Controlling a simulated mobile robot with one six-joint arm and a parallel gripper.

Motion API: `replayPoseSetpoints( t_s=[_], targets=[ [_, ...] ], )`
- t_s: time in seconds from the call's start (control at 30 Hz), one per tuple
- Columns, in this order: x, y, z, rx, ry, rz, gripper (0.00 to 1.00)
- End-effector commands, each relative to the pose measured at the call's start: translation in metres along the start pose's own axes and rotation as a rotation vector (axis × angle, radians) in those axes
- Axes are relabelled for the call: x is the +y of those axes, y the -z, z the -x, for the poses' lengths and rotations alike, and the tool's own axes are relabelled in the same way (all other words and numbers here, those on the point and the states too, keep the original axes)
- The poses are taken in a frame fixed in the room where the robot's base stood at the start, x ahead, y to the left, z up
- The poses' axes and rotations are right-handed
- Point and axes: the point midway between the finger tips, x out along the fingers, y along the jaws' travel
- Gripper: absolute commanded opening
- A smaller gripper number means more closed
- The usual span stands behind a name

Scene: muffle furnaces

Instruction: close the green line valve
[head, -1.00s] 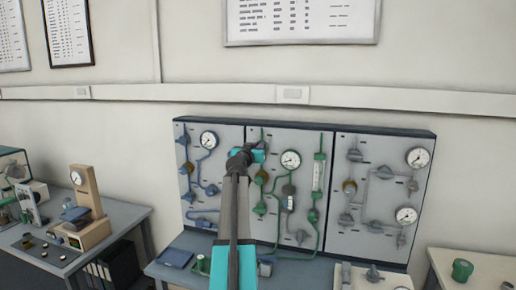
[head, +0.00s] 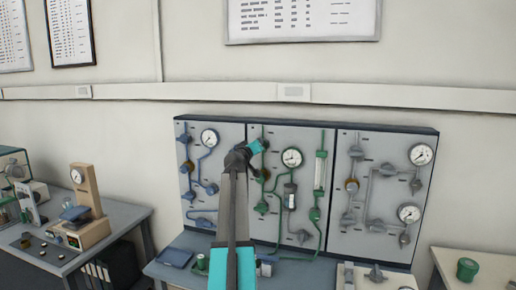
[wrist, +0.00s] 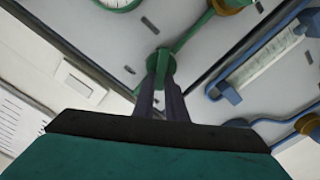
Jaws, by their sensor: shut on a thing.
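The green line valve (wrist: 160,66) is on the panel in the wrist view, with a green round body and green pipe running from it. In the head view, my gripper (head: 258,145) reaches the upper left of the middle panel (head: 272,146), where the green pipework runs.
The blue-line panel (head: 205,170) is close on the left, the grey-line panel (head: 388,185) on the right. A green-line gauge (head: 292,158) sits just right of my gripper. A bench (head: 215,243) with small items lies below the panels.

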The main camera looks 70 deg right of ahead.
Motion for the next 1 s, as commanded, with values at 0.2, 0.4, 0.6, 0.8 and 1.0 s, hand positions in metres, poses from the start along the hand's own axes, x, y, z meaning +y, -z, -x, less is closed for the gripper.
replayPoseSetpoints(
  t_s=[0.2, 0.4, 0.6, 0.8, 1.0],
  targets=[
    [-0.006, -0.004, 0.001, -0.006, 0.003, 0.189, 0.0],
    [-0.009, -0.004, 0.001, -0.006, 0.004, 0.373, 0.0],
    [-0.012, -0.006, 0.002, -0.007, 0.005, 0.564, 0.0],
    [-0.014, -0.007, 0.002, -0.006, 0.006, 0.743, 0.0],
    [-0.016, -0.009, 0.002, -0.006, 0.006, 0.881, 0.0]
  ],
)
